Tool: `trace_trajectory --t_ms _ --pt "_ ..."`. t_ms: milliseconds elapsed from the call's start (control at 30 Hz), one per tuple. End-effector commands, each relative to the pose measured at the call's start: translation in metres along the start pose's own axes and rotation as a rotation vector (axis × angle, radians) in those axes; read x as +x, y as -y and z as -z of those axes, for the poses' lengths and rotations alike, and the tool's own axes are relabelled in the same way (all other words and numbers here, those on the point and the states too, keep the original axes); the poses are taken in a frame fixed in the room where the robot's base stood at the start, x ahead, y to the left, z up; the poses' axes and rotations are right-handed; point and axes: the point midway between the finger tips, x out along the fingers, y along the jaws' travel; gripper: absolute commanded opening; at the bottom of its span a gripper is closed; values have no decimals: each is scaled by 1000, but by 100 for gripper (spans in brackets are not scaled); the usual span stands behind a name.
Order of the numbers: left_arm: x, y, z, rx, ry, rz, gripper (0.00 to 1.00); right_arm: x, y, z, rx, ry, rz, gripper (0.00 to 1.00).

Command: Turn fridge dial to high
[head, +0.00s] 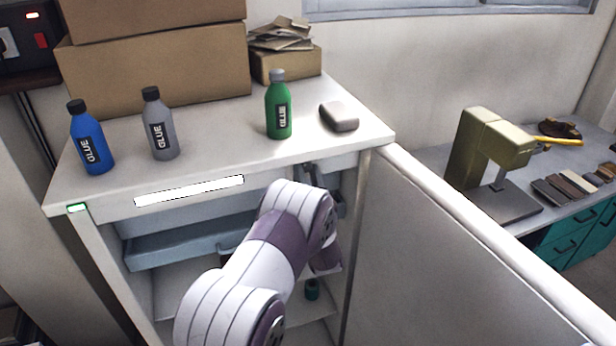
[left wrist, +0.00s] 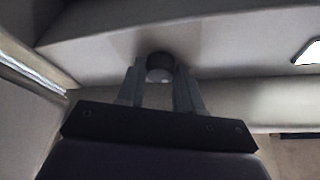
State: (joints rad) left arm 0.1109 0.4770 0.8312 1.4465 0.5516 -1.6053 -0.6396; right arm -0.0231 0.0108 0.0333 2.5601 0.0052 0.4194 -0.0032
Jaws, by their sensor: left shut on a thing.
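The fridge (head: 222,152) is a white cabinet with its door (head: 430,255) swung open to the right. The dial (left wrist: 160,64) is a small dark round knob with a light face, on a pale inner surface of the fridge in the left wrist view. My left gripper (left wrist: 158,84) has a finger on each side of the dial and is shut on it. In the head view my left arm reaches into the upper right of the fridge, and the dial cannot be made out there. The dial's markings are not readable. My right gripper is not in view.
Blue (head: 91,138), grey (head: 160,125) and green (head: 279,108) glue bottles stand on the fridge top, with cardboard boxes (head: 155,75) behind. A lit strip (head: 190,190) spans the upper front.

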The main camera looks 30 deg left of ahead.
Motion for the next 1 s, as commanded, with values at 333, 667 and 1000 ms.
trace_trajectory --t_ms 333,667,1000 --pt "1 4 1 300 0 -124 5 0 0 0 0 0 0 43" --pt "1 7 3 590 -1 -244 5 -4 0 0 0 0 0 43" --pt "2 9 6 887 0 -369 5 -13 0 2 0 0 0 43"
